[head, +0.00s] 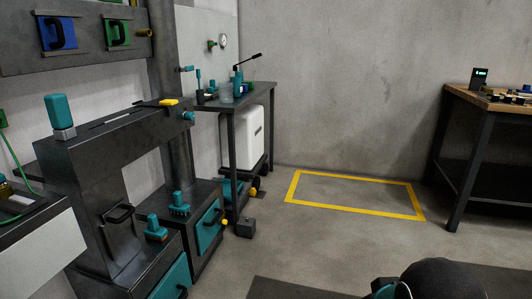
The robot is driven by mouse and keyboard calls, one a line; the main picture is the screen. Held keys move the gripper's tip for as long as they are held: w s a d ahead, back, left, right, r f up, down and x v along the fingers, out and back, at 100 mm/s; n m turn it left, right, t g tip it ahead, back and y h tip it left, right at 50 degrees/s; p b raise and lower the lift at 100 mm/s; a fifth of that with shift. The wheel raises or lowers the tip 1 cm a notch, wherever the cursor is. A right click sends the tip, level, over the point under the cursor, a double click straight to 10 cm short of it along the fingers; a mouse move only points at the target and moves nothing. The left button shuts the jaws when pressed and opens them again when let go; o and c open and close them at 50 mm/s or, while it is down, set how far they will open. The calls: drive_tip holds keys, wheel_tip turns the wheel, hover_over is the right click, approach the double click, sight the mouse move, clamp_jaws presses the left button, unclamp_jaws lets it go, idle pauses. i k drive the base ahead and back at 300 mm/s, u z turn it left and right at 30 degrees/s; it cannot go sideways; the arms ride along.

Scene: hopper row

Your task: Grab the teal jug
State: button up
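I cannot make out a clear teal jug in the head view. Several teal things show, all small. A tall teal upright item (238,82) stands on the small dark table (262,90), beside a clear container (226,93). A teal block-shaped item (61,112) stands on the dark machine at the left. Two teal-topped items, a nearer one (156,228) and a farther one (179,204), sit on low dark cabinets. My gripper is not recognisable in view; a dark rounded shape with a teal part at the bottom edge looks like part of my arm.
A white container (250,138) stands under the small table. A small dark block (245,228) lies on the floor by its leg. A yellow floor outline (355,211) encloses bare floor. A wooden-topped workbench (488,97) stands at the right. The floor between is mostly clear.

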sight(238, 90)
drive_tip(key=i, duration=2.8)
drive_tip(key=u, duration=1.8)
